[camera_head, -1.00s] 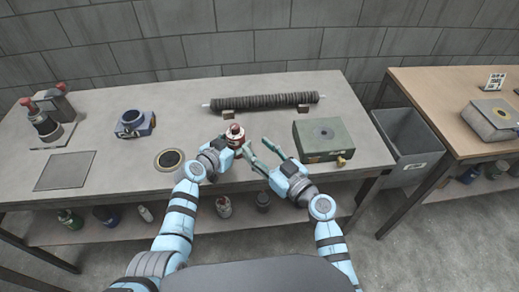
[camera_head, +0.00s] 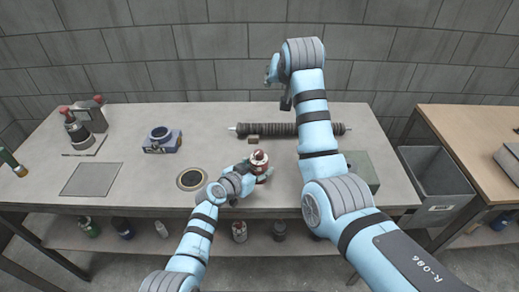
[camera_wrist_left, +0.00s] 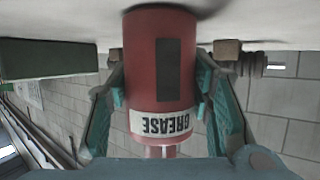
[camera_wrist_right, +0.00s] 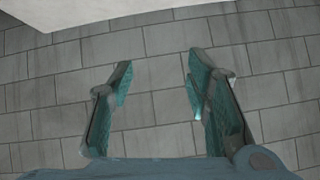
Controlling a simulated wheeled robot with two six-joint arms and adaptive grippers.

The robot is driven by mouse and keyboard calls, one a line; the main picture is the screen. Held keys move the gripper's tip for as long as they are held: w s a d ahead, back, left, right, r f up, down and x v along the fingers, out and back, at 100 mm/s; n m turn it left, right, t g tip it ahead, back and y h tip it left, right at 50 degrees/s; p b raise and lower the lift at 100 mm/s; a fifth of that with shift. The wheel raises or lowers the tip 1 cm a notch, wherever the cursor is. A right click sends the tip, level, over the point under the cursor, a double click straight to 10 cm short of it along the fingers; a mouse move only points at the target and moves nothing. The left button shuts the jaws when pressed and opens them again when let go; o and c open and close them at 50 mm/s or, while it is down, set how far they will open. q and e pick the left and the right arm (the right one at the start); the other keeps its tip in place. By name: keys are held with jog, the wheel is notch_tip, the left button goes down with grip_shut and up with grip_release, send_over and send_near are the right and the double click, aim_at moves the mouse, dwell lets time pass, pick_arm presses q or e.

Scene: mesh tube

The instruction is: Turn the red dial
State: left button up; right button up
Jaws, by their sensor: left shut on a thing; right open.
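A machine with red caps (camera_head: 69,111) stands at the back left of the bench; I cannot tell whether either cap is the red dial. My left gripper (camera_head: 252,171) is shut on a red can with a white GREASE label (camera_wrist_left: 160,85), which also shows in the head view (camera_head: 259,158). In the left wrist view the fingers clasp the can from both sides, and the can appears upside down. My right gripper (camera_wrist_right: 157,78) is open and empty, facing the block wall.
A dark ribbed tube (camera_head: 268,130) lies on supports behind the can. A green box (camera_head: 362,171) is partly hidden by my right arm. A blue clamp (camera_head: 163,140), a round black-centred ring (camera_head: 191,179) and a grey plate (camera_head: 91,179) are on the left. A bin (camera_head: 436,172) stands right of the bench.

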jog(key=s+a+f+n+g+y, duration=0.1)
jog(key=s+a+f+n+g, duration=0.2)
jog(key=s+f+n+g, duration=0.15)
jog(key=n+g, duration=0.2)
jog(key=n, duration=0.1)
send_near(258, 151)
jog(key=shift+y, duration=0.3)
jog(key=x, duration=0.8)
jog(key=shift+d+f, duration=0.25)
jog(key=shift+f, duration=0.1)
grip_shut()
